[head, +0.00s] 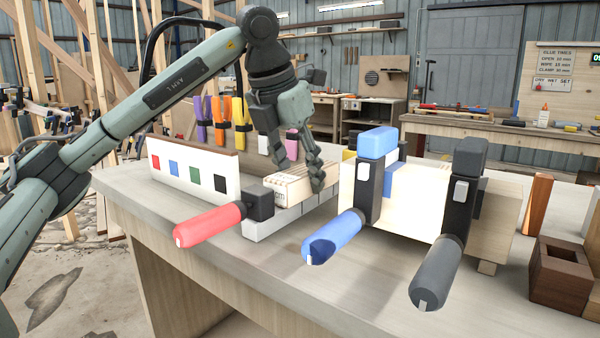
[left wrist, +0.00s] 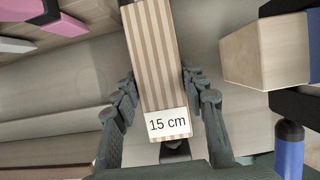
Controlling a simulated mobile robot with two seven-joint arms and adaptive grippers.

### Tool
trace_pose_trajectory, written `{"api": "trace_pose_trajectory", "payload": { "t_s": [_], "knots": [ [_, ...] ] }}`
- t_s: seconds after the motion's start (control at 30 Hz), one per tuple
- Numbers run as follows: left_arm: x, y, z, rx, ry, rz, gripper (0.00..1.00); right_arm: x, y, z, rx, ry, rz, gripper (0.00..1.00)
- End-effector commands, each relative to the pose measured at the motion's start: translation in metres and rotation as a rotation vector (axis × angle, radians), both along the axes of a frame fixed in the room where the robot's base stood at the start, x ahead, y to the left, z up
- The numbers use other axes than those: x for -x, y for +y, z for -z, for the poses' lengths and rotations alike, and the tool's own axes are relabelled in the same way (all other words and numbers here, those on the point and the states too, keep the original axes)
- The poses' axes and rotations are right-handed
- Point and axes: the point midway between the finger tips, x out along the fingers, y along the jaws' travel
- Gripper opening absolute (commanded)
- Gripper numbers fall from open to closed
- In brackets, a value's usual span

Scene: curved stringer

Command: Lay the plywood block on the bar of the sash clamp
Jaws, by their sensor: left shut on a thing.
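The plywood block (head: 288,186) has pale and brown stripes along it and a white "15 cm" label in the left wrist view (left wrist: 158,65). My left gripper (head: 298,170) reaches down over it and is shut on it, with fingers on both sides in the left wrist view (left wrist: 160,100). A red-handled clamp (head: 210,224) with a black head has a light grey bar (head: 280,222), which looks like the sash clamp. The block is just above or on this bar; I cannot tell whether they touch. My right gripper is not in view.
A white rack (head: 195,170) with coloured squares and upright clamps stands behind on the left. A blue-handled clamp (head: 335,237) and a dark grey-handled clamp (head: 440,270) hold pale wood close on the right. A brown wooden box (head: 560,275) stands at far right.

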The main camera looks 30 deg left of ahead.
Motion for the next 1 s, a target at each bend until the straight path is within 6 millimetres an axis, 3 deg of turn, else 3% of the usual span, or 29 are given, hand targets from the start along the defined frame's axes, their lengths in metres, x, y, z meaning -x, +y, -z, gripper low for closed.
{"api": "trace_pose_trajectory", "payload": {
  "t_s": [0.07,0.1,0.23,0.63,1.0],
  "knots": [
    [0.0,0.0,0.002,0.0,0.0,0.0,0.08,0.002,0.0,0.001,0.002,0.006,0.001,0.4],
    [0.0,0.0,0.002,0.0,0.0,0.0,0.47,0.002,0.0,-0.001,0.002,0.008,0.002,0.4],
    [0.0,0.0,0.002,0.0,0.001,0.0,0.63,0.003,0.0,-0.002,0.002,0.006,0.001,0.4],
    [0.001,0.0,-0.006,0.0,-0.002,0.0,0.63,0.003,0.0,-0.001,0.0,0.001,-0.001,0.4],
    [0.029,0.004,-0.076,0.0,-0.003,0.001,0.63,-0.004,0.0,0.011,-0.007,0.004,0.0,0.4]
  ]
}}
